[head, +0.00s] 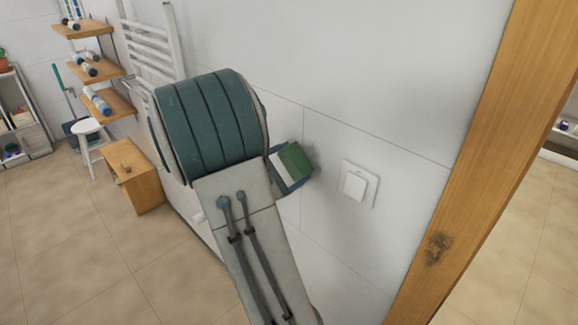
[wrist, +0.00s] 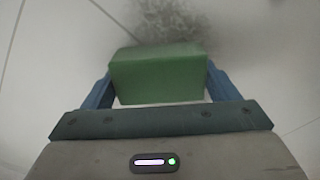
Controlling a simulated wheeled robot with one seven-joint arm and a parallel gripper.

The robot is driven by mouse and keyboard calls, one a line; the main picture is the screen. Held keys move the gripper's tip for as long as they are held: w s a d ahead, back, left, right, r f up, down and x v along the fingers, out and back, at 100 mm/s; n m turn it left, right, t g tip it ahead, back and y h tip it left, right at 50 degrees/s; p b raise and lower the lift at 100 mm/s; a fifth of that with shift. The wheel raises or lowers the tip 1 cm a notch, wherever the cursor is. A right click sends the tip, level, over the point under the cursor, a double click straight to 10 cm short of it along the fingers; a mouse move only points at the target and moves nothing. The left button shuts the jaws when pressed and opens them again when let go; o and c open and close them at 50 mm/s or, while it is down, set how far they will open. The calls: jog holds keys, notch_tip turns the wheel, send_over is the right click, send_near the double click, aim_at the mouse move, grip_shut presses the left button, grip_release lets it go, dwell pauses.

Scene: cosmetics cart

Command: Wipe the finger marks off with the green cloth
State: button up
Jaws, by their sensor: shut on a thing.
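The green cloth (wrist: 158,78) looks like a thick green block in the wrist view. My gripper (wrist: 157,82) is shut on it, with a blue finger at each side. In the head view the cloth (head: 294,160) shows beyond my arm, close to the white wall; I cannot tell whether it touches. Dark grey finger marks (wrist: 165,25) show on the wall just beyond the cloth in the wrist view. The cloth may hide part of them. In the head view my arm and gripper block most of that spot.
A white light switch (head: 356,186) is on the wall to the right of the cloth. A wooden door frame (head: 460,190) stands further right. A towel rail (head: 150,45), wooden shelves (head: 108,104), a white stool (head: 86,127) and a wooden box (head: 138,178) are at the left.

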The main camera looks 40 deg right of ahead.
aim_at(298, 171)
jog(key=shift+s, duration=0.1)
jog(key=shift+s, duration=0.85)
jog(key=shift+s+d+b, duration=0.2)
jog(key=shift+s+b, duration=0.3)
jog(key=shift+s, duration=0.2)
jog(key=shift+s+r+b, duration=0.1)
jog(key=shift+s+b, duration=0.3)
jog(key=shift+s, duration=1.55)
jog(key=shift+w+d+r+p, duration=0.1)
jog(key=shift+d+r+p, duration=0.05)
jog(key=shift+r+p, duration=0.7)
jog(key=shift+w+a+b, duration=0.15)
jog(key=shift+w+b, duration=0.1)
jog(key=shift+w, duration=0.65)
jog(key=shift+w+a+b, duration=0.1)
jog(key=shift+w+b, duration=0.1)
jog(key=shift+w, duration=0.7)
jog(key=shift+w+r, duration=0.1)
jog(key=shift+w, duration=1.55)
jog(key=shift+a+r+p, duration=0.15)
jog(key=shift+r+p, duration=0.25)
jog(key=shift+r, duration=0.6)
